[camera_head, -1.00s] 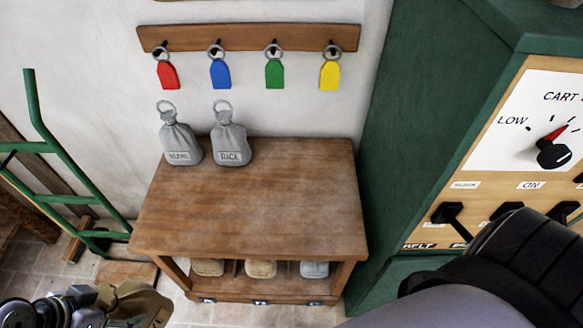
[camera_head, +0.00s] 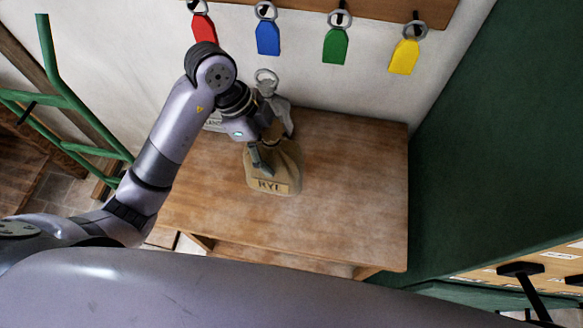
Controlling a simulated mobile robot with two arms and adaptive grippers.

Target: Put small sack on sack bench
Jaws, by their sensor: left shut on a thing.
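A small tan sack (camera_head: 274,174) labelled RYE is at the bench top, left of its middle. My left gripper (camera_head: 264,150) is shut on the upper part of this sack, reaching in from the left. The sack stands upright and looks to be on or just above the wood; I cannot tell which. The wooden sack bench (camera_head: 345,190) has a bare top to the right and in front. My right gripper is not in view; a large pale arm link of mine covers the bottom of the picture.
Coloured tags hang on a wall rack (camera_head: 440,10). A green cabinet (camera_head: 490,150) borders the bench's right side. A green hand truck (camera_head: 65,90) stands left.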

